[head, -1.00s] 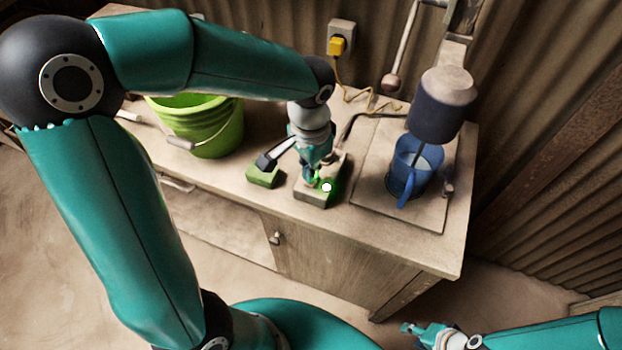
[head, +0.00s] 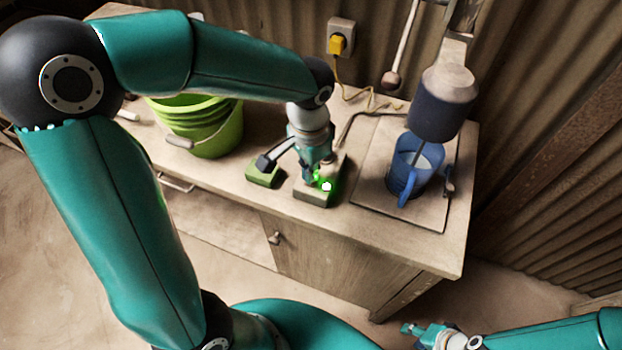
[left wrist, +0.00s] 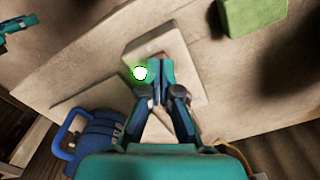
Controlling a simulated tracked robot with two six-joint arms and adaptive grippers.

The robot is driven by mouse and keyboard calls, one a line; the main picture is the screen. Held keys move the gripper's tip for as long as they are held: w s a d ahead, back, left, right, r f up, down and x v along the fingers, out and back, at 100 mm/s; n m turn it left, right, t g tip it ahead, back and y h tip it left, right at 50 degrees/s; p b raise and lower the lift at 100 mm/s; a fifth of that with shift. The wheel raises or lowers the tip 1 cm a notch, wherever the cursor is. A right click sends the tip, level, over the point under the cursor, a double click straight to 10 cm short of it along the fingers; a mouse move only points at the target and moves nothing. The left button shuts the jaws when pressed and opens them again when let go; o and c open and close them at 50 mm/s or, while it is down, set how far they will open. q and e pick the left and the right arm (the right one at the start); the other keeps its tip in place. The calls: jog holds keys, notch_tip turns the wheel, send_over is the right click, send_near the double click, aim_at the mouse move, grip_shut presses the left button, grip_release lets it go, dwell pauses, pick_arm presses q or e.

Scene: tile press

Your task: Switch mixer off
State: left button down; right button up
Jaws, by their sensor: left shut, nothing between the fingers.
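The mixer (head: 440,105) stands at the right of the bench, its dark motor head above a blue jug (head: 402,165) with its shaft reaching into it. A small pale switch box (head: 312,196) lies left of the jug, with a lit green lamp (head: 327,187). The lamp also glows in the left wrist view (left wrist: 140,73). My left gripper (head: 315,182) points down at the box, shut and empty. In the left wrist view its fingertips (left wrist: 160,64) are over the box beside the lamp and hide part of its top; contact is unclear. My right gripper (head: 408,328) is low, away from the bench.
A green block (head: 263,178) lies just left of the switch box. A green bucket (head: 212,130) stands further left on the bench. A yellow plug (head: 337,46) with a cable is in the wall socket behind. The bench's front edge is close to the box.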

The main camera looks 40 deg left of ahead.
pick_arm(q)
jog(key=shift+f+b, duration=0.8)
jog(key=shift+f, duration=0.2)
jog(key=shift+r, duration=0.15)
jog(key=shift+r+p, duration=2.9)
jog(key=shift+r, duration=0.55)
